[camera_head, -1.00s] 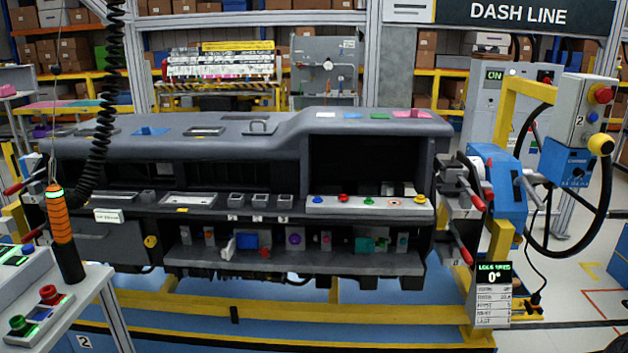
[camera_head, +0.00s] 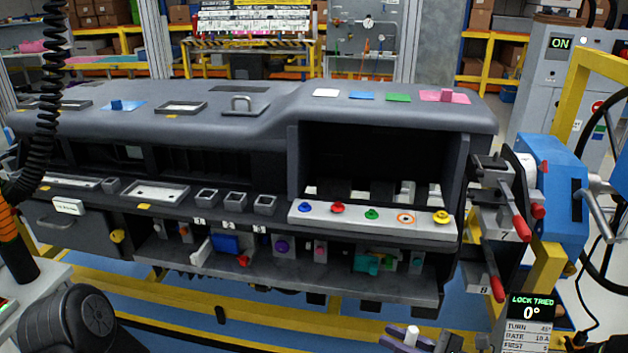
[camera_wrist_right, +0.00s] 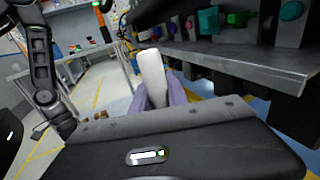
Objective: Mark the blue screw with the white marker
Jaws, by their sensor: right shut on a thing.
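The blue screw (camera_head: 305,208) is the leftmost of several coloured screws on the light grey strip (camera_head: 340,216) on the dashboard's front. My right gripper (camera_head: 408,344) is at the bottom edge of the head view, low in front of the dashboard and well below the strip. Its purple fingers are shut on the white marker (camera_head: 412,334), which stands up between them. The marker (camera_wrist_right: 153,75) shows larger in the right wrist view, between the purple fingers (camera_wrist_right: 160,98). The blue screw is not seen in the wrist view. My left gripper is not in view.
Red (camera_head: 338,208), green (camera_head: 372,214) and yellow (camera_head: 441,217) screws share the strip, with an orange-ringed spot (camera_head: 405,218). A lower shelf (camera_head: 330,278) with coloured parts juts out below. Red-handled clamps (camera_head: 520,228) stand at the right. A black coiled cord hangs at the left.

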